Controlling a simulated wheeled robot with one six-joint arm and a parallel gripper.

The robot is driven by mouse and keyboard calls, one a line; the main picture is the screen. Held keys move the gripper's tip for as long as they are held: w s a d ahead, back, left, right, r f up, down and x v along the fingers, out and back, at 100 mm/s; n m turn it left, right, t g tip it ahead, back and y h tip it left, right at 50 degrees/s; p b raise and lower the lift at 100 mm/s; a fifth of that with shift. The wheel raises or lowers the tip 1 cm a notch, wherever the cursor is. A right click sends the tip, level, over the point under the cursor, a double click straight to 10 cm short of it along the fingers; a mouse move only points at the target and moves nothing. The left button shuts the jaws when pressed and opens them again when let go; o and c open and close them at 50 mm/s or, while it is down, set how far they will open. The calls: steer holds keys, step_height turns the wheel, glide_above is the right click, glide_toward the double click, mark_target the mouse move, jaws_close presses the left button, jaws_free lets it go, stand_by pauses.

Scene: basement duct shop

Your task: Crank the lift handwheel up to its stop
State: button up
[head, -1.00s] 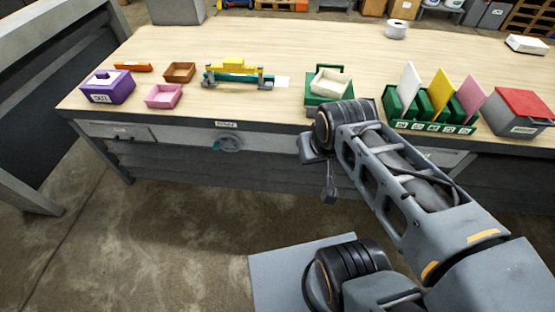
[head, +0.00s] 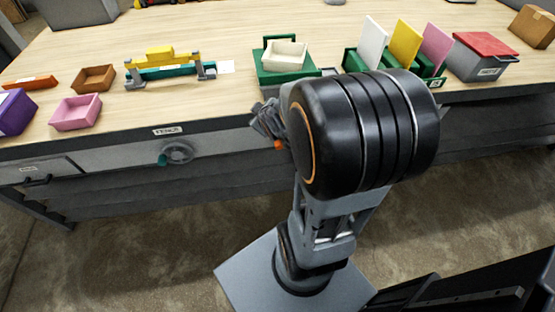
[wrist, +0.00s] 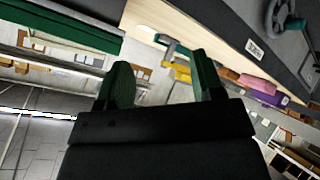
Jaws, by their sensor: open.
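A grey handwheel (head: 178,153) with a teal knob is on the bench's front face, below a small label that seems to read FENCE. It also shows in the wrist view (wrist: 281,18) at the upper right. No other handwheel is visible. My gripper (wrist: 163,76) is open, with two dark green fingers apart and nothing between them. In the head view my arm's large black joint hides most of the gripper's end, which is to the right of the handwheel and apart from it.
On the bench are a yellow and teal fixture (head: 165,66), a green stand (head: 285,72) with a cream tray, a pink tray (head: 76,112), a brown tray (head: 93,78), a rack with upright panels (head: 405,43) and a red-lidded box (head: 485,57). Floor before the bench is open.

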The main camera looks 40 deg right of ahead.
steer(key=d+f+n+t+b, duration=0.4)
steer(key=f+b, duration=0.6)
steer(key=f, duration=0.9)
steer(key=t+b, duration=0.7)
steer(key=b, duration=0.5)
glide_toward(280, 148)
steer(key=shift+m+h, duration=0.3)
steer(key=x, duration=0.5)
steer(key=b+x, duration=0.1)
steer(key=x, duration=0.5)
steer(key=shift+a, duration=0.2)
steer(key=shift+f, duration=0.1)
jaws_close()
